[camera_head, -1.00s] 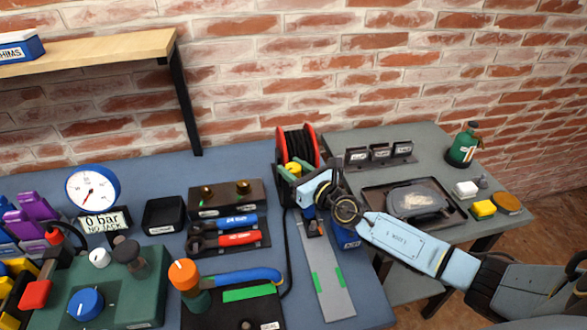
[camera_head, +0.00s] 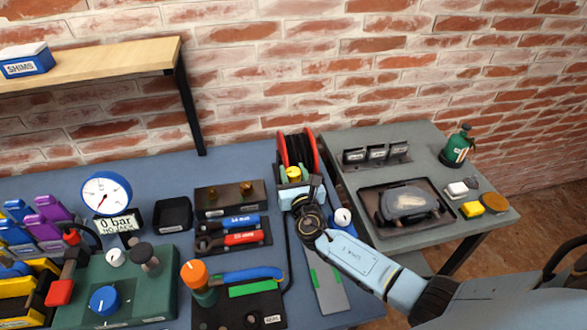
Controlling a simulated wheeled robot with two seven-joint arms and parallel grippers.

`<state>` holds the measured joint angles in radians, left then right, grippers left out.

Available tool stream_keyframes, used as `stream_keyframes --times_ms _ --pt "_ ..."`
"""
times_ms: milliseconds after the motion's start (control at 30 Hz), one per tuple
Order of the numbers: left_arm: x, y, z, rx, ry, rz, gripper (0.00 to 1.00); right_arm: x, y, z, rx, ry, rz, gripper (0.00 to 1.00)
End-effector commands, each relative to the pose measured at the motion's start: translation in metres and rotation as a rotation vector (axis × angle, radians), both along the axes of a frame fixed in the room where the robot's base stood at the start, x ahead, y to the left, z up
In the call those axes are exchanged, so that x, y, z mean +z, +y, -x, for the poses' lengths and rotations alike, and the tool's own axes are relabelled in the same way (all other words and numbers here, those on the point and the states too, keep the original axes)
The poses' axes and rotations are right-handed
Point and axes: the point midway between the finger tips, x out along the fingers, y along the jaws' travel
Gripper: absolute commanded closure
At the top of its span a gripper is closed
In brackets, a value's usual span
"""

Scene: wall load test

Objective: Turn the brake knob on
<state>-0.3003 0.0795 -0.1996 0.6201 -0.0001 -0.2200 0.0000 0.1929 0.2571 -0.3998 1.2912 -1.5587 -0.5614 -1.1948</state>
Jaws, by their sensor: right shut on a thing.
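A cable reel (camera_head: 311,152) with red flanges and dark windings stands at the back right of the blue bench. A yellow knob (camera_head: 293,173) is at its lower front, and I take it to be the brake knob. My right gripper (camera_head: 294,181) comes in from the right and is shut at this knob. The wrist and gripper body hide the fingertips and the reel's lower front. The knob's turn position cannot be read. My left gripper is not in view.
A blue block with a white knob (camera_head: 342,217) stands close to my right forearm. A grey strip (camera_head: 328,292) lies below the wrist. The grey side table (camera_head: 428,150) holds a tray (camera_head: 368,208). A gauge (camera_head: 106,193) and green control box (camera_head: 145,290) are at left.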

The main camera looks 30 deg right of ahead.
Motion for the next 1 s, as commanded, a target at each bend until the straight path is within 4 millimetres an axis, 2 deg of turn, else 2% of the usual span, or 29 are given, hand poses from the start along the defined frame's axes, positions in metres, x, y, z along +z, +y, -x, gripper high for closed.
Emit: stream_keyframes --times_ms 633,667,800,1000 --pt "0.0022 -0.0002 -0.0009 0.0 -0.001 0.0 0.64 -0.0003 0.0003 0.0 -0.062 -0.001 -0.001 0.86" --pt "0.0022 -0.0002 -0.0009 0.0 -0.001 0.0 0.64 -0.0003 0.0003 0.0 -0.062 -0.001 -0.001 0.6" --pt "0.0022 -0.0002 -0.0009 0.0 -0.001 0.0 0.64 -0.0002 0.0002 0.0 -0.062 -0.001 -0.001 0.42" --pt "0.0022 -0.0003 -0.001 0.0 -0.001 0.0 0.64 -0.0001 0.0001 0.0 -0.062 -0.001 -0.001 0.42"
